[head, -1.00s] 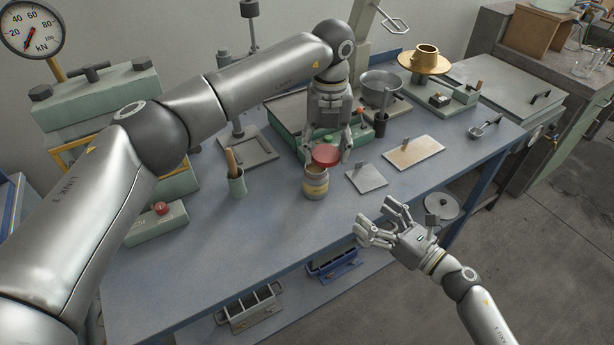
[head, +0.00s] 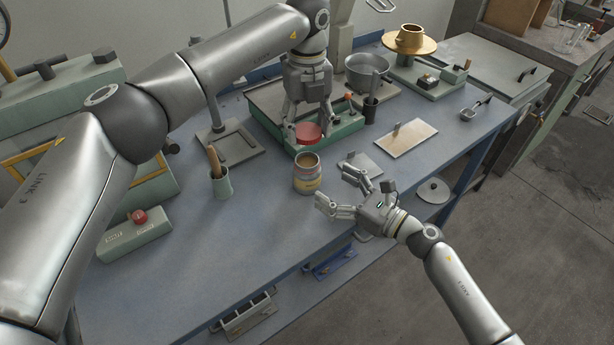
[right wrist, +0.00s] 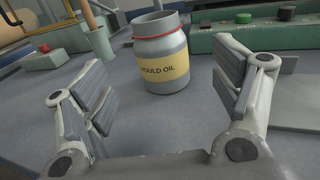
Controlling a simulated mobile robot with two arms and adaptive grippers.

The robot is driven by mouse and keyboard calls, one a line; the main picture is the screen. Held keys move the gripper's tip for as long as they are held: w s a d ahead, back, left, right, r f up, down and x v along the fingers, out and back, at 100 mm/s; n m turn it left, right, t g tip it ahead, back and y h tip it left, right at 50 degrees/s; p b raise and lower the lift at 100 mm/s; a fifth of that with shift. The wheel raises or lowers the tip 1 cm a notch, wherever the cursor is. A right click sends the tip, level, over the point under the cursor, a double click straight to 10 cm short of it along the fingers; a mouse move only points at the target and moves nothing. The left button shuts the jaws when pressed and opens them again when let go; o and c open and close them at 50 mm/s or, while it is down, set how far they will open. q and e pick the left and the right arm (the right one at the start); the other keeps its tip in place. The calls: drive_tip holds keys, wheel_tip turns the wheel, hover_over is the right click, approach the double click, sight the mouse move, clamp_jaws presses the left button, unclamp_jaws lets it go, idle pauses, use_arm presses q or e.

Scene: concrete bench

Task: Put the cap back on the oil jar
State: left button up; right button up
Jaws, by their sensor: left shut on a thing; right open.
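The oil jar (head: 307,182) stands upright and uncapped on the blue bench; its open mouth faces up. In the right wrist view the grey jar (right wrist: 163,45) carries a yellow "MOULD OIL" label and a red ring round its neck. My left gripper (head: 308,120) is shut on the red cap (head: 308,134), which appears just beyond the jar's mouth in the head view, apart from it. My right gripper (head: 341,190) is open and empty, low at the jar's right. In the right wrist view the jar shows beyond and between its spread fingers, not touching them.
A green cup (head: 221,184) with a wooden-handled tool stands left of the jar. A green box with buttons (head: 345,127) lies behind the cap. A grey plate (head: 360,168) and a tan board (head: 408,138) lie to the right.

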drive_tip(key=x, duration=0.8)
drive_tip(key=shift+s, duration=0.1)
drive_tip(key=c, duration=1.5)
use_arm(q)
hover_over(307, 164)
drive_tip(key=shift+w+f, duration=0.1)
drive_tip(key=shift+f, duration=2.4)
use_arm(e)
drive_tip(key=shift+c, duration=0.2)
use_arm(q)
drive_tip(key=shift+f, duration=0.9)
drive_tip(key=shift+f, duration=0.55)
